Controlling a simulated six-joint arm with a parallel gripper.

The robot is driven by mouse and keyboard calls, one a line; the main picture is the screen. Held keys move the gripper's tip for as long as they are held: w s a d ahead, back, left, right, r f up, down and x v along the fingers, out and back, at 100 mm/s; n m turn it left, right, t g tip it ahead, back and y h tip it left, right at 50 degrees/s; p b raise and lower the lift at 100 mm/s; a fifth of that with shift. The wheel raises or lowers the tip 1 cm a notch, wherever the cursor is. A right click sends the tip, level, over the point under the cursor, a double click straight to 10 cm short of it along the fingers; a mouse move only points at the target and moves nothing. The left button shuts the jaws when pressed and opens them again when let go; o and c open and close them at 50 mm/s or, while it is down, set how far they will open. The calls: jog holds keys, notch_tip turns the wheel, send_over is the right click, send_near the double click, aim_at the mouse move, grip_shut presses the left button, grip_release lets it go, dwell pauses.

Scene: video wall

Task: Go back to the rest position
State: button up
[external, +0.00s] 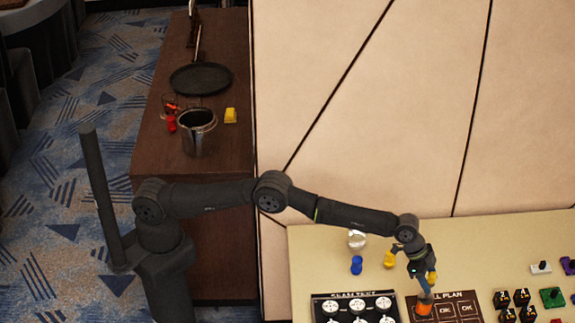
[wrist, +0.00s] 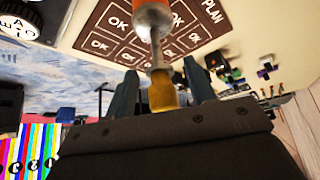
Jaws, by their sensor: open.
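My gripper (external: 424,281) is at the end of my outstretched arm, low over the right part of the beige table (external: 310,255). It also shows in the wrist view (wrist: 160,85), with its two dark fingers apart. An upright piece with an orange part (external: 424,306), a grey neck and a yellow end (wrist: 162,92) is between or just beyond the fingers. Gaps show on both sides of the yellow end in the wrist view. The orange part is on the brown plan board (external: 458,296) marked OK.
A blue piece (external: 356,265), a yellow piece (external: 389,259) and a clear round thing (external: 357,240) stand left of my gripper. A dark board with round dials (external: 355,306) is in front. Several black blocks (external: 512,299) are at right. A dark cabinet (external: 215,140) holds a pot (external: 198,135).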

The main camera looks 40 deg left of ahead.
aim_at(432, 277)
jog(key=shift+r, duration=0.1)
jog(key=v, duration=1.2)
jog(key=x, duration=1.2)
jog(key=shift+f, duration=0.35)
notch_tip(432, 277, up, 5)
jog(key=shift+f, duration=0.1)
jog(key=shift+s+r, duration=0.2)
jog(key=shift+s, duration=0.25)
